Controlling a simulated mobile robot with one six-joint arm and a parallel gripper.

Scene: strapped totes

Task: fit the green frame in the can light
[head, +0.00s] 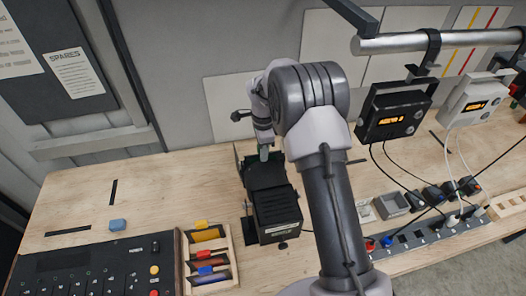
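The can light (276,214) is a black ribbed box on the bench, left of my arm. A dark open part (262,174) extends from its far end. My gripper (264,149) points down over that far end. A small greenish tab (264,154) shows at my fingertips and looks like the tab of the green frame. My gripper appears shut on it. The rest of the frame is hard to tell from the dark parts below, so I cannot tell how far it sits in the light.
A wooden rack (232,262) holds frames with yellow, red and blue tabs. Two display units (394,111) hang from a rail at right, above a power strip (425,238). The left bench is mostly clear.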

